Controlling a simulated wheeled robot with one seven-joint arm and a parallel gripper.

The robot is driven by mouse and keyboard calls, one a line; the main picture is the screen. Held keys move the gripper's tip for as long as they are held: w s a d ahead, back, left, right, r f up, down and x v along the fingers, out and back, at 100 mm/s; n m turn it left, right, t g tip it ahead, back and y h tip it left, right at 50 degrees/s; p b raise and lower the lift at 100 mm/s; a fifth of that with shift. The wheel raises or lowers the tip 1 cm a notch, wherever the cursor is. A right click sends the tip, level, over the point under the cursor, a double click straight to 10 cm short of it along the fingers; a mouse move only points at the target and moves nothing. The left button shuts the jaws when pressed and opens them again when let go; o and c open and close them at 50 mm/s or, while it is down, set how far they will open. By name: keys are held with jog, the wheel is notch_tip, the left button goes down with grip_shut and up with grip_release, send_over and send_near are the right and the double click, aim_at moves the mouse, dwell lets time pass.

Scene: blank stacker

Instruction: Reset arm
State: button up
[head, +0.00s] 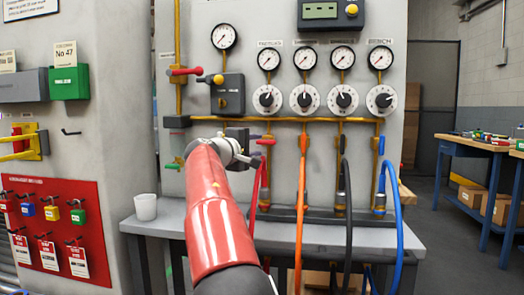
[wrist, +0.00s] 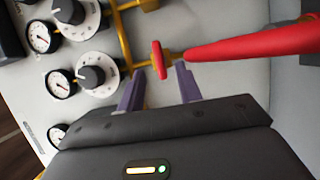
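My red arm reaches up to the pipe panel in the head view, and my gripper (head: 249,148) is at the panel, partly hidden by the arm. In the wrist view, the two purple fingers of my gripper (wrist: 160,78) are spread apart. A red valve handle (wrist: 160,60) lies just ahead of the gap between the fingertips; I cannot tell whether it touches them. The handle also shows in the head view (head: 266,142). A red hose (wrist: 255,44) runs right from the valve. Nothing is seen clamped in the gripper.
The panel carries gauges (head: 224,37), white dials (head: 304,98) and yellow pipes (head: 291,119). Orange (head: 301,200), black (head: 347,215) and blue (head: 396,215) hoses hang to the right. A white cup (head: 146,207) stands on the grey bench (head: 165,222). A red lockout board (head: 50,231) is at left.

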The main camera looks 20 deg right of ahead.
jog(key=shift+v, duration=1.05)
jog(key=shift+d, duration=0.1)
jog(key=s+d+f+m+g+y, duration=0.25)
jog(key=s+f+y, duration=0.35)
jog(key=s+f, duration=0.55)
jog(key=s+a+f+m+y, duration=0.1)
jog(key=s+a+f+y, duration=0.2)
jog(key=s, duration=0.7)
jog(key=s+a+f+m+g+y, duration=0.1)
jog(key=s+a+f+y, duration=0.2)
jog(key=s+a+f, duration=0.5)
jog(key=s+a+f+m+y, duration=0.2)
jog(key=s+a+f, duration=0.4)
jog(key=s+f, duration=0.5)
jog(key=shift+s+f+g+y, duration=0.3)
jog(key=shift+s+g+y, duration=0.05)
jog(key=shift+s+y, duration=0.15)
